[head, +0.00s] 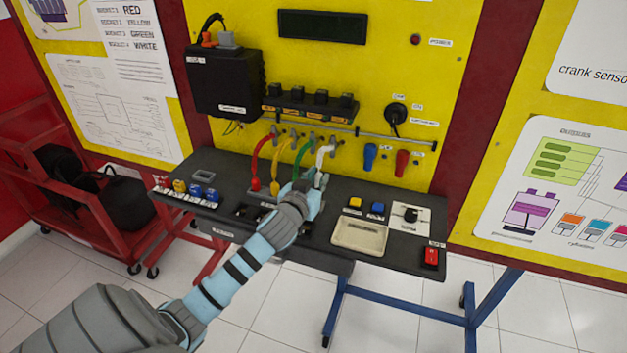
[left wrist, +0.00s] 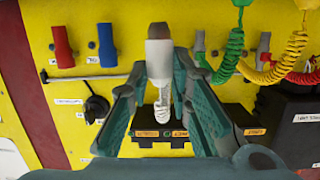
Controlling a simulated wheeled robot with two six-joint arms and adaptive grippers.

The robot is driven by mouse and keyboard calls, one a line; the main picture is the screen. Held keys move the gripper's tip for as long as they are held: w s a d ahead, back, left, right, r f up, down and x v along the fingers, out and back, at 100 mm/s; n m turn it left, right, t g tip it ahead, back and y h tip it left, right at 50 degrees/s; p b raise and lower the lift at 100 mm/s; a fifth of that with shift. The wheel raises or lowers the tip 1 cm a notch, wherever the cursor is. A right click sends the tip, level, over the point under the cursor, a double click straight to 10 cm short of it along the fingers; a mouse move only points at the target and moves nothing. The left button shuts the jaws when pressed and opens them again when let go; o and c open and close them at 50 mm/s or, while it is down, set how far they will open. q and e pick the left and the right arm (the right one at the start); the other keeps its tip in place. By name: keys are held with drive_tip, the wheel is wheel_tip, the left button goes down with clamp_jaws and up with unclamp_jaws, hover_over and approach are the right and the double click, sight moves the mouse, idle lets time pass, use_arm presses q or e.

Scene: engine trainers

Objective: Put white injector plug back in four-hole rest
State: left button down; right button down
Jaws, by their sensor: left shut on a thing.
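My left gripper (head: 314,184) is over the dark bench, just right of the coloured plugs. In the left wrist view, its fingers (left wrist: 160,75) are shut on the white injector plug (left wrist: 159,58), with a coiled white lead (left wrist: 163,108) showing between them. In the head view the white lead (head: 325,153) runs from the rail down to the gripper, which hides the plug. The red plug (head: 255,184) and yellow plug (head: 274,187) stand on the bench at a grey strip (head: 262,198), apparently the four-hole rest. My gripper covers its right part and holes. My right gripper is out of view.
Red, yellow and green leads hang close left of the gripper. A beige tray (head: 360,236), yellow and blue buttons, a knob (head: 411,214) and a red switch (head: 430,257) lie to the right. Blue (head: 370,156) and red (head: 402,162) fittings project from the yellow panel behind.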

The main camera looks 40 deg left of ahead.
use_arm(q)
drive_tip(key=f+b, duration=0.4)
drive_tip(key=shift+a+f+b, duration=0.2)
drive_tip(key=shift+a+b, duration=0.15)
drive_tip(key=shift+b, duration=0.05)
drive_tip(key=shift+f, duration=0.5)
drive_tip(key=shift+f+b, duration=0.55)
drive_tip(key=shift+f, duration=0.15)
idle(0.5)
drive_tip(key=c, duration=1.7)
unclamp_jaws()
drive_tip(key=shift+s+r, duration=0.1)
